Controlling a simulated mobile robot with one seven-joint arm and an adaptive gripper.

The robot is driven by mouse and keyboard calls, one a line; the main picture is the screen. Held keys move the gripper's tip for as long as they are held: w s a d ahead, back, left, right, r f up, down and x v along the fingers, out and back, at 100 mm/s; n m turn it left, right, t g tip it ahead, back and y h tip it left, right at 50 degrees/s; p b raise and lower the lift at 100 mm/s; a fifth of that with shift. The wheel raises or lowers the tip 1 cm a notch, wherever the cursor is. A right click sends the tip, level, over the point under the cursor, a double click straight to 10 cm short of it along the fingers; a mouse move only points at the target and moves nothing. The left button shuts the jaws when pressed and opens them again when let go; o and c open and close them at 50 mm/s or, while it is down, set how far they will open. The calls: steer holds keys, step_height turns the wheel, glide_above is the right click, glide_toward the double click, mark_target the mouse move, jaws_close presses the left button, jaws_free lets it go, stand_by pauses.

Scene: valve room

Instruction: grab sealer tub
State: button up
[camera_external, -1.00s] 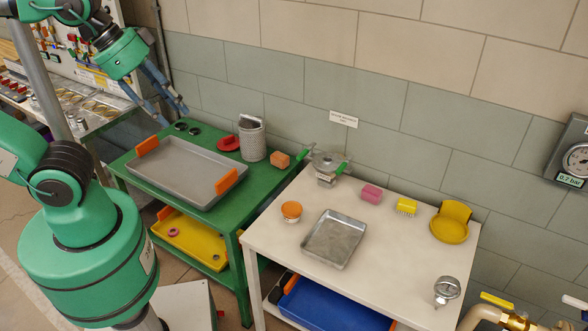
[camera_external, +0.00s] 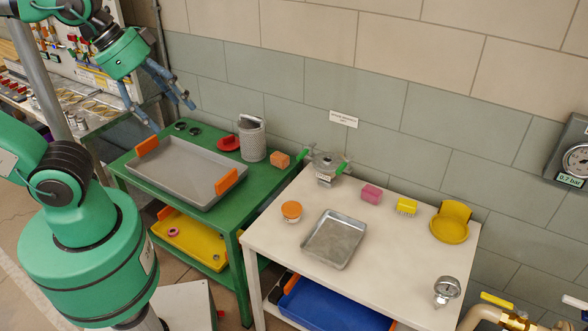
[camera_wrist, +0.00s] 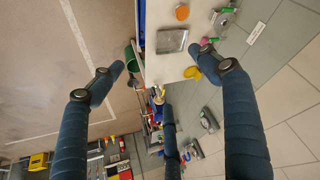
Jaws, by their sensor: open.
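A small tub with an orange lid (camera_external: 291,210), which looks like the sealer tub, stands upright on the cream table at its left side. Its orange lid also shows in the wrist view (camera_wrist: 182,12) near the top edge. My gripper (camera_external: 173,116) is open and empty, high above the back left of the green table, well to the left of the tub. In the wrist view its blue fingers (camera_wrist: 160,62) are spread apart with nothing between them.
A grey metal tray (camera_external: 334,240) lies right of the tub. The green table holds a grey tray (camera_external: 182,178) with orange handles and a perforated canister (camera_external: 252,140).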

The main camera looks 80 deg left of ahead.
steer(key=w+a+f+g, duration=0.1)
steer(key=w+f, duration=0.1)
steer(key=w, duration=0.4)
steer(key=w+a+f+g, duration=0.1)
steer(key=w+a+f, duration=0.1)
steer(key=w, duration=0.4)
steer(key=m+g, duration=0.2)
steer(key=g, duration=0.2)
glide_above(292, 207)
step_height(292, 207, down, 34)
steer(key=shift+f+b, duration=0.25)
steer(key=shift+b, duration=0.05)
steer(key=shift+d, duration=0.1)
steer(key=shift+f+b, duration=0.7)
steer(key=shift+f, duration=3.6)
